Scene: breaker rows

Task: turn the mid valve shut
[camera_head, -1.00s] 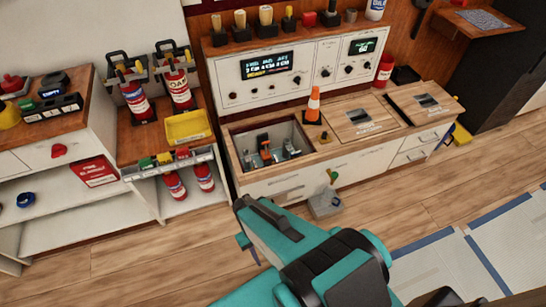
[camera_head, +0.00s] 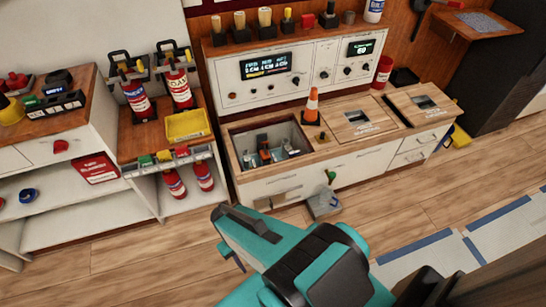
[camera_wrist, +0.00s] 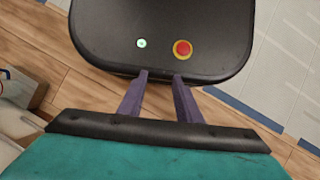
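An open well (camera_head: 232,150) is sunk into the left part of the wooden counter. Inside it, small grey fittings stand in a row. The middle one (camera_head: 264,152) has an orange upright part and looks like the mid valve; its exact handle angle is too small to tell. A grey fitting (camera_head: 290,150) stands to its right. My gripper (camera_wrist: 162,75) is open and empty, with its two fingers apart in the wrist view. It is in front of the counter, away from the well. No valve shows in the wrist view.
An orange cone (camera_head: 312,105) stands at the well's right back corner. Two lidded hatches (camera_head: 362,119) (camera_head: 425,102) lie further right. A green knob (camera_head: 331,176) is on the counter front, above a grey block (camera_head: 324,205) on the floor. Fire extinguishers (camera_head: 138,100) stand left.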

